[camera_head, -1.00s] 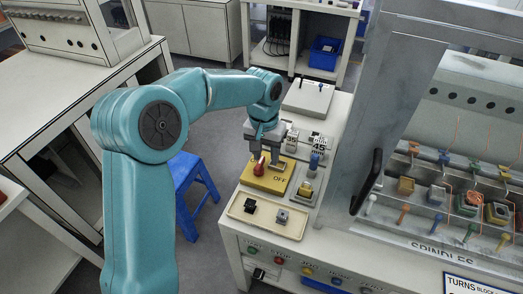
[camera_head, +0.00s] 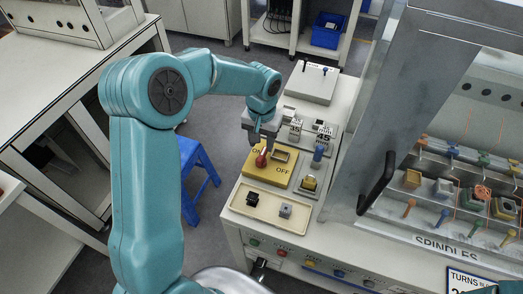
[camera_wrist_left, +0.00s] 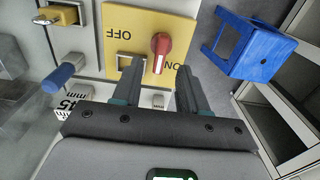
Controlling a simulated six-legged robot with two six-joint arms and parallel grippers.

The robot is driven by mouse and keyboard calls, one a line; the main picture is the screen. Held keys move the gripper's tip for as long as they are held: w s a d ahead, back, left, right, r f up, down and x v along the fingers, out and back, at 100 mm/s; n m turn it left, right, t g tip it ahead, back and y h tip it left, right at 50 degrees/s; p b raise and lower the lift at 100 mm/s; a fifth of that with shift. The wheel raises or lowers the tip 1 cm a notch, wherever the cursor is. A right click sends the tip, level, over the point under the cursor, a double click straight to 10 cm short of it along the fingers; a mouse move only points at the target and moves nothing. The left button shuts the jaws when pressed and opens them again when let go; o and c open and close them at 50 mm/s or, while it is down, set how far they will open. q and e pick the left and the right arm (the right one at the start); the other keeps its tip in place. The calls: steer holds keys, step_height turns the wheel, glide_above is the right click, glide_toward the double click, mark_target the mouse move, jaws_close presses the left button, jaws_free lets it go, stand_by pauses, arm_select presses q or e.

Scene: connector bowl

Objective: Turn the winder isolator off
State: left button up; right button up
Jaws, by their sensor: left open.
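The winder isolator is a yellow plate (camera_head: 270,175) marked ON and OFF, with a red knob (camera_head: 262,159) and a small framed square. In the left wrist view the red knob (camera_wrist_left: 161,45) has its long handle pointing down the picture, beside the ON lettering. My left gripper (camera_head: 264,147) hangs over the ON side, close to the knob. In the left wrist view my left gripper (camera_wrist_left: 160,82) is open and empty, its two fingertips on either side just below the handle's end. I cannot tell whether a finger touches it. My right gripper is not in view.
A shallow tray (camera_head: 240,209) with two small blocks lies in front of the plate. To its right are a yellow padlock-like piece (camera_head: 309,184) and a blue-topped post (camera_head: 318,153). The spindle machine's black handle (camera_head: 377,185) stands further right. A blue stool (camera_head: 196,172) is on the floor.

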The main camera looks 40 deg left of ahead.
mark_target(261, 156)
arm_select(q)
step_height(261, 156, down, 6)
steer(key=shift+f, duration=0.1)
steer(key=shift+s+a, duration=0.1)
jaws_close()
